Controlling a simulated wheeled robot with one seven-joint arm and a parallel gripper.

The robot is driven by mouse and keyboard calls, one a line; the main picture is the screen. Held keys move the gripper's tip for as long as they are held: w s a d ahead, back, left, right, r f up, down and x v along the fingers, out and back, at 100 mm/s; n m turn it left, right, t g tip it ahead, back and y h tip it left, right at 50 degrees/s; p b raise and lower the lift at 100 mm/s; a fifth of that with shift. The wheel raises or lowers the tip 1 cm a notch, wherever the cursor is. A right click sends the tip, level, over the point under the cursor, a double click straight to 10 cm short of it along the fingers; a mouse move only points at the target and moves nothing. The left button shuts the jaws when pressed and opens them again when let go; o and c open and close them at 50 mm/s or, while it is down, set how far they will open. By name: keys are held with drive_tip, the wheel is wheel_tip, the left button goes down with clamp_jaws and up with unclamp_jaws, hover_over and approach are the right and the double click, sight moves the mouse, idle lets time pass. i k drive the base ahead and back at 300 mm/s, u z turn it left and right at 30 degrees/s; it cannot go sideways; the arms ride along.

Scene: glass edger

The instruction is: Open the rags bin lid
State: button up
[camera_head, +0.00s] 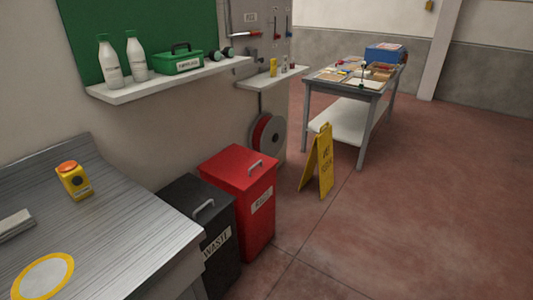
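A red bin (257,218) stands on the floor at the lower middle, against the wall. A label on its front is too small to read surely. Its red lid (236,168) is closed and has a grey handle (255,165) on top. To its left stands a black bin (221,258) labelled WASTE, with its lid (188,200) closed and a similar handle. My gripper is not in view.
A yellow floor sign (319,162) stands right of the red bin. A workbench (349,98) stands behind. A shelf (170,80) holds bottles above. The right floor is clear.

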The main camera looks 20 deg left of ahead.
sight(238, 167)
drive_tip(key=u, duration=0.3)
drive_tip(key=i, duration=1.3)
drive_tip(key=u, duration=0.7)
drive_tip(key=i, duration=0.45)
drive_tip(key=u, duration=0.2)
